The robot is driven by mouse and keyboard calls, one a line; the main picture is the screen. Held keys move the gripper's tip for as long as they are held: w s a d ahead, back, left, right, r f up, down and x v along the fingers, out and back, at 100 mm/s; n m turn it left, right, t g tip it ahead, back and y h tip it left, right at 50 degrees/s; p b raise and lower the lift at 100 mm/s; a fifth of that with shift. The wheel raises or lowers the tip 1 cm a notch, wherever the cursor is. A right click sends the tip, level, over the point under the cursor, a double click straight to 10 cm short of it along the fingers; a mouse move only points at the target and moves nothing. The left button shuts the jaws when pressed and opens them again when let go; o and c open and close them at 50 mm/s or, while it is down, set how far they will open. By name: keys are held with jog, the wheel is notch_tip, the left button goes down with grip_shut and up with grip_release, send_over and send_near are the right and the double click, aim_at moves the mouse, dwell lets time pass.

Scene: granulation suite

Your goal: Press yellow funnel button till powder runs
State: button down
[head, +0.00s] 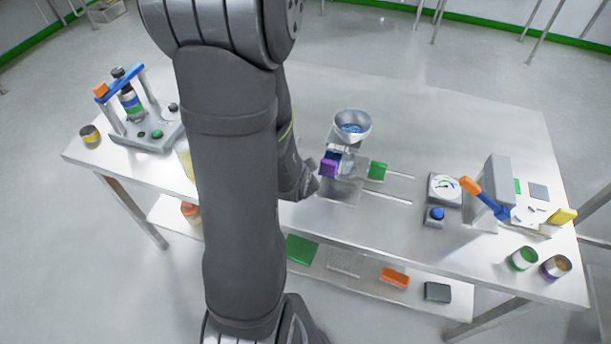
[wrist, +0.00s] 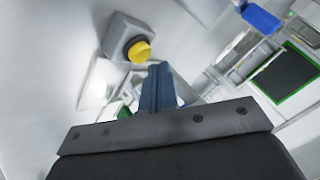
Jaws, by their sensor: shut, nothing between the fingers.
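In the wrist view a round yellow button (wrist: 139,50) sits on a small grey box (wrist: 118,36). My gripper (wrist: 157,68) is shut and empty, its blue-grey fingertips just below and right of the button in the picture. I cannot tell how far apart they are in depth. In the head view the metal funnel (head: 352,132) stands mid-table with blue material visible inside it. The dark end of my gripper (head: 309,182) shows left of the funnel stand, mostly hidden by my arm. The yellow button cannot be made out in the head view.
A purple block (head: 329,164) and a green block (head: 377,171) are by the funnel stand. A blue button box (head: 435,216), a dial (head: 445,187) and a lever device (head: 497,180) stand right. The table's back right is clear.

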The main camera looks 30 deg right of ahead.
jog(key=shift+f, duration=0.15)
jog(key=shift+f, duration=0.3)
jog(key=shift+f, duration=0.45)
dwell(0.8)
jog(key=shift+r, duration=0.9)
jog(key=shift+r, duration=0.1)
jog(key=shift+r, duration=2.4)
